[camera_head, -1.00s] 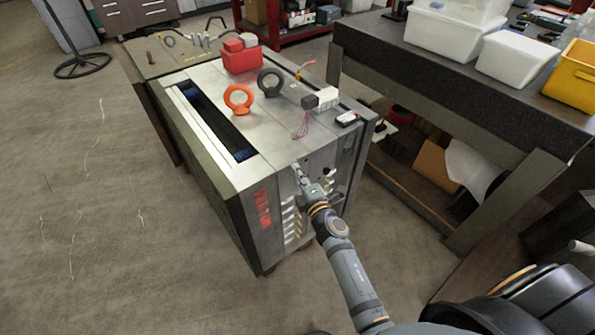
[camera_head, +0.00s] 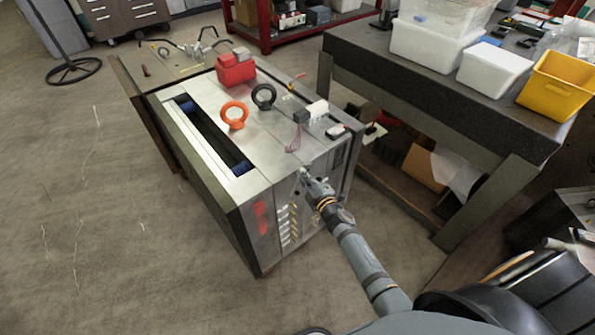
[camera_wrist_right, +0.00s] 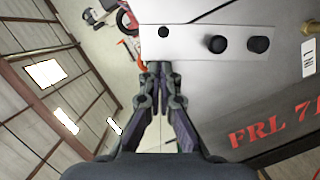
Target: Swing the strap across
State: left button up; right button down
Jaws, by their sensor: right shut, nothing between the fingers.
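A flat light-grey metal strap (camera_wrist_right: 190,42) with two dark round knobs and a dark hole near its left end lies across the face of the mould base in the right wrist view. The steel mould base (camera_head: 273,155) stands mid-picture in the head view, with red lettering on its front. My right gripper (camera_head: 303,173) is at the upper front edge of the mould base. In the right wrist view its fingers (camera_wrist_right: 158,72) are shut and empty, close to the strap's left end; I cannot tell if they touch it. The strap is too small to make out in the head view. My left gripper is out of view.
An orange lifting ring (camera_head: 234,115), a dark ring (camera_head: 264,97) and a red block (camera_head: 236,70) sit on top of the mould base, beside a long slot. A dark workbench (camera_head: 430,85) with bins stands close on the right. The floor at left is open.

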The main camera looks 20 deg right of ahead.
aim_at(316, 163)
jog(key=w+d+f+m+p, duration=0.1)
jog(key=d+m, duration=0.1)
jog(key=d+f+m+g+y+p, duration=0.1)
jog(key=d+f+m, duration=0.1)
jog(key=m, duration=0.1)
jog(key=w+d+f+m+p, duration=0.1)
jog(key=d+m+p, duration=0.1)
jog(key=d, duration=0.1)
jog(key=shift+w+f+g+y, duration=0.3)
jog(key=shift+f+g+y, duration=0.05)
jog(key=shift+g+y, duration=0.05)
jog(key=shift+w+d+f+m+b, duration=0.15)
jog(key=shift+d+f+m+b, duration=0.35)
jog(key=shift+f+m+b, duration=0.4)
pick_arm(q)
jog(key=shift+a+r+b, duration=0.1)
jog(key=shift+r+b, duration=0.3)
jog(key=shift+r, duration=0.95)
pick_arm(e)
jog(key=shift+w+d+f+y, duration=0.1)
jog(key=shift+d+f+y, duration=0.1)
jog(key=shift+f+y, duration=0.25)
jog(key=shift+f, duration=0.1)
